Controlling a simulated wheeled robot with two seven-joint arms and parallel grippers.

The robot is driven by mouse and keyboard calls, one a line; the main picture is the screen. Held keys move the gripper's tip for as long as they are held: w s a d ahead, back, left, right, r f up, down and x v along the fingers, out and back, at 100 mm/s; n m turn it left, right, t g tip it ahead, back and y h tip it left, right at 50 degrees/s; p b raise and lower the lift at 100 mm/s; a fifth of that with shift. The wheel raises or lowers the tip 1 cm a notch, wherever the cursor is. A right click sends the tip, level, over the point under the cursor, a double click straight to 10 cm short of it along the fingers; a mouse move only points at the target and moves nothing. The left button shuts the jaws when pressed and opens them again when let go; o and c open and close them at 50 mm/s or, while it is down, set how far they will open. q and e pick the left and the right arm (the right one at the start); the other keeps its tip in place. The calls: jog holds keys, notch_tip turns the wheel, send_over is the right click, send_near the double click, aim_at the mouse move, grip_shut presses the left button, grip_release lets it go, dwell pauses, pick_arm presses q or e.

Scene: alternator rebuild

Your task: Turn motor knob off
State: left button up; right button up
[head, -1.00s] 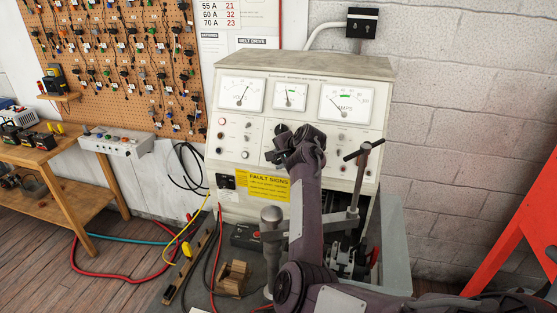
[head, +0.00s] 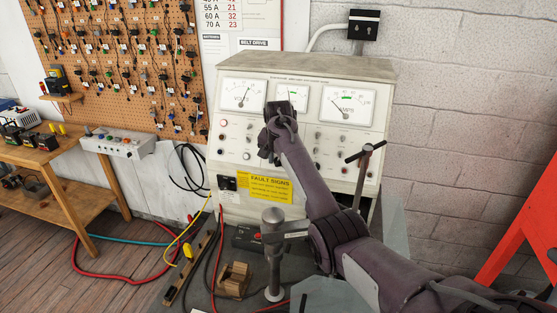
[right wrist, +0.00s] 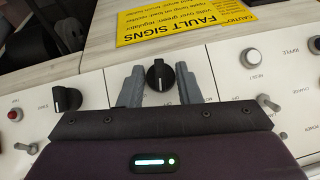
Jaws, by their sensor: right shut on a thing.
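The test bench panel (head: 235,150) is a cream box with gauges, knobs and switches. In the right wrist view, upside down, a black knob (right wrist: 159,76) with a white pointer line sits between the two grey fingers of my right gripper (right wrist: 160,72). The fingers are shut on its sides. In the head view my right gripper (head: 278,112) hides the knob. My left gripper is not in view.
Another black knob (right wrist: 66,99), a red button (right wrist: 15,115) and toggle switches (right wrist: 268,102) are close to the gripper. A yellow FAULT SIGNS plate (head: 265,187) is below. A grey post (head: 274,250) stands in front of the bench. A wooden table (head: 60,155) is at left.

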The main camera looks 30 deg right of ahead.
jog(key=shift+n+g+h, duration=0.3)
jog(key=shift+n+g, duration=0.2)
dwell(0.3)
jog(key=o, duration=1)
jog(key=shift+a, duration=0.1)
jog(key=b+v, duration=0.3)
jog(key=v, duration=0.4)
jog(key=shift+a+r+b, duration=0.1)
jog(key=shift+r+b, duration=0.2)
jog(key=shift+r, duration=0.1)
jog(key=shift+f, duration=0.1)
